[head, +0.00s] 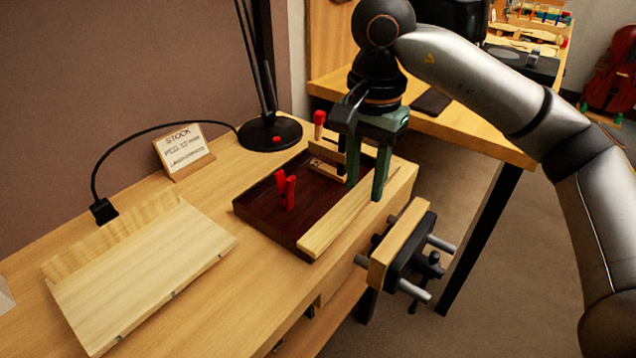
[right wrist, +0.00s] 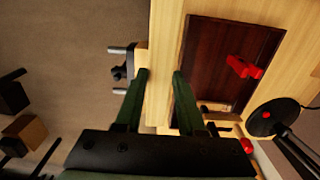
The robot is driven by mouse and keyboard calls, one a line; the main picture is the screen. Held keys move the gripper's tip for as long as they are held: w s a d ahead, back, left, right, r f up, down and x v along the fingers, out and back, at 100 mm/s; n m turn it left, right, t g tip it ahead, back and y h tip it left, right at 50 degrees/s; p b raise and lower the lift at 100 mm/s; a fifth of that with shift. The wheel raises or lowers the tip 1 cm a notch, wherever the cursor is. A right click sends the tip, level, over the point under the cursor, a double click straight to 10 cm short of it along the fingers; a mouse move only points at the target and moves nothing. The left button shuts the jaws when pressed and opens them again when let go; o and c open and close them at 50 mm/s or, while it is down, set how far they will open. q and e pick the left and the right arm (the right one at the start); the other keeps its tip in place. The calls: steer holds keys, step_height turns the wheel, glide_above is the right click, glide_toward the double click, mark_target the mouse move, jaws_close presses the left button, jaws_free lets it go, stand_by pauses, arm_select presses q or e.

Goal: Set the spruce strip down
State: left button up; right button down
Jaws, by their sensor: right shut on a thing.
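The spruce strip (head: 340,222) is a long pale bar along the right side of a dark wooden tray (head: 255,207) on the bench. My right gripper (head: 366,180) points down at the strip's far part, with its green fingers shut on it. The right wrist view shows the pale strip (right wrist: 160,90) between the fingers. I cannot tell whether the strip's underside touches the surface below. My left gripper is not in view.
A red clip-like piece (head: 286,190) stands in the tray. A red-topped tool (head: 319,122) and black lamp base (head: 270,133) are behind. A vise (head: 400,250) juts from the bench's front. A pale board (head: 145,275) and stock sign (head: 184,148) are left.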

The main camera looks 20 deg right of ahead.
steer(key=w+d+f, duration=0.1)
steer(key=w+f, duration=0.2)
steer(key=w, duration=0.1)
steer(key=w+d+f, duration=0.1)
steer(key=w+f, duration=0.2)
steer(key=w, duration=0.1)
steer(key=w+d+f+b, duration=0.1)
steer(key=w+f, duration=0.2)
steer(key=w, duration=0.1)
steer(key=shift+w+d, duration=0.1)
steer(key=shift+d, duration=0.25)
steer(key=shift+w+f, duration=0.2)
steer(key=shift+f, duration=0.15)
step_height(320, 180, down, 2)
steer(key=shift+w+d+f+b, duration=0.15)
steer(key=shift+f+b, duration=0.05)
steer(key=shift+b, duration=0.15)
steer(key=shift+f, duration=0.5)
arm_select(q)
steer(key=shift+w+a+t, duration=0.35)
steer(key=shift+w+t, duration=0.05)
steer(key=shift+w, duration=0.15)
